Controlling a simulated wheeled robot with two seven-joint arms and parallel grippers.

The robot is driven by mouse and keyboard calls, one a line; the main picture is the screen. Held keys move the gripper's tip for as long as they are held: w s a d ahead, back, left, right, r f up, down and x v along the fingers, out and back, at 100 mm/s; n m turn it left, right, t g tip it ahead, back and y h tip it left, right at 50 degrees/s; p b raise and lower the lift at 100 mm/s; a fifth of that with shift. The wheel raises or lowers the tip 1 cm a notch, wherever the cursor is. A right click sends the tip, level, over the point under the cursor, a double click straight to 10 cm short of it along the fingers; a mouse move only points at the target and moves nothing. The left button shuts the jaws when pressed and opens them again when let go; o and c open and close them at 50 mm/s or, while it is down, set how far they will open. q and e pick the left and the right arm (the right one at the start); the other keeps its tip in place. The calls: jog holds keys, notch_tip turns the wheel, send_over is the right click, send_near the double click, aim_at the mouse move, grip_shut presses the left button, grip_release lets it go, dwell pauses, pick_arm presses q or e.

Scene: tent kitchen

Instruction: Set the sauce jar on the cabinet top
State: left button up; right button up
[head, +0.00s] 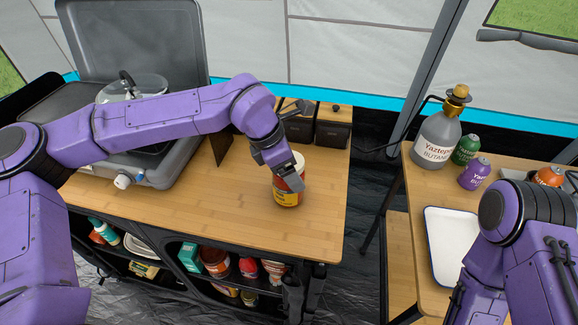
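The sauce jar (288,194), with a red and yellow label and a pale upper part, is upright at the right part of the wooden cabinet top (225,215). Its base appears to be on or just above the wood; I cannot tell which. My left gripper (282,168) is at the jar's upper part, reaching down from above and covering some of it. Its fingers are too hidden to tell whether they grip the jar. My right arm is at the lower right; its gripper is not visible.
A grey camp stove (150,165) with a glass-lidded pot (133,88) stands at left. Dark canisters (333,127) stand behind the jar. The cabinet top's front middle is clear. The right table holds a butane bottle (437,135), smaller cans and a white tray (452,240).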

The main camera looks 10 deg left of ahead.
pick_arm(q)
jog(key=shift+f, duration=0.1)
jog(key=o, duration=1.7)
jog(key=shift+c, duration=0.2)
jog(key=v, duration=1.2)
jog(key=shift+b, duration=0.35)
